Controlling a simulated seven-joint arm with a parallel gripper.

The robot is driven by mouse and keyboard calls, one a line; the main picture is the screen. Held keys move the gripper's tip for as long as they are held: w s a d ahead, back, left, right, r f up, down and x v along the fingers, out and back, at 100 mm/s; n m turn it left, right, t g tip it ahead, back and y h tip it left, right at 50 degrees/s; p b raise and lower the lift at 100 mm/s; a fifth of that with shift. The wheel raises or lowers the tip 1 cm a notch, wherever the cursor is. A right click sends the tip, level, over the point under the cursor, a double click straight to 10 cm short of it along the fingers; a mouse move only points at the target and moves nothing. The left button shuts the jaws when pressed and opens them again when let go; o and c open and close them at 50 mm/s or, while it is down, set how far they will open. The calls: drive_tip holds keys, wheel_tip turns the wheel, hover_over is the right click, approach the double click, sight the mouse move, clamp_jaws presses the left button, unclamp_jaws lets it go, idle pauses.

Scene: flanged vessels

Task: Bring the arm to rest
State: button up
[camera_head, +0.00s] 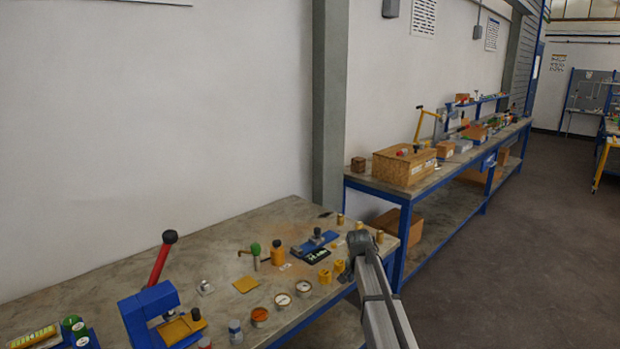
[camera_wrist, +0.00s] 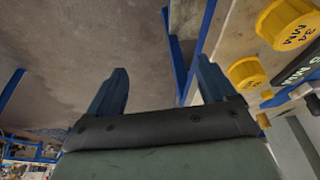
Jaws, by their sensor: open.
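My arm reaches in from the lower right in the head view, over the right front edge of the near workbench (camera_head: 225,255). In the wrist view my gripper (camera_wrist: 160,85) shows two blue fingers spread wide apart with nothing between them. Bare floor and part of a blue bench frame lie beyond the fingers. Two yellow caps (camera_wrist: 290,22) (camera_wrist: 246,74) with dark lettering are to the right of the right finger, apart from it. In the head view the fingers cannot be made out behind the arm.
The near bench carries a blue press with a red lever (camera_head: 160,262), round gauges (camera_head: 282,299), a blue fixture (camera_head: 313,246) and several yellow caps (camera_head: 325,276). A second bench (camera_head: 375,182) with a cardboard box (camera_head: 404,165) runs along the wall. The floor (camera_head: 530,260) at right is clear.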

drive_tip(key=d+f+n, duration=0.2)
drive_tip(key=d+f, duration=0.2)
drive_tip(key=d, duration=0.5)
drive_tip(key=s+d+f+n+g, duration=0.1)
drive_tip(key=s+d+f+n, duration=0.1)
drive_tip(key=s+f, duration=0.35)
drive_tip(key=s+d+f+n, duration=0.1)
drive_tip(key=s+d+f, duration=0.15)
drive_tip(key=f, duration=0.55)
drive_tip(key=s+a+f+n+g, duration=0.15)
drive_tip(key=s+a+f, duration=0.25)
drive_tip(key=s+f, duration=0.65)
drive_tip(key=s+a+f+g, duration=0.35)
drive_tip(key=s+f, duration=0.35)
drive_tip(key=s, duration=0.6)
drive_tip(key=s+a+f+g+y, duration=0.1)
drive_tip(key=s+a+f+g, duration=0.1)
drive_tip(key=s, duration=1.2)
drive_tip(key=s+a+f+g, duration=0.1)
drive_tip(key=s+a+f, duration=0.3)
drive_tip(key=s, duration=1)
drive_tip(key=shift+s+f+n+g+y, duration=0.3)
drive_tip(key=shift+f+n+g+y, duration=0.05)
drive_tip(key=shift+g+y, duration=0.05)
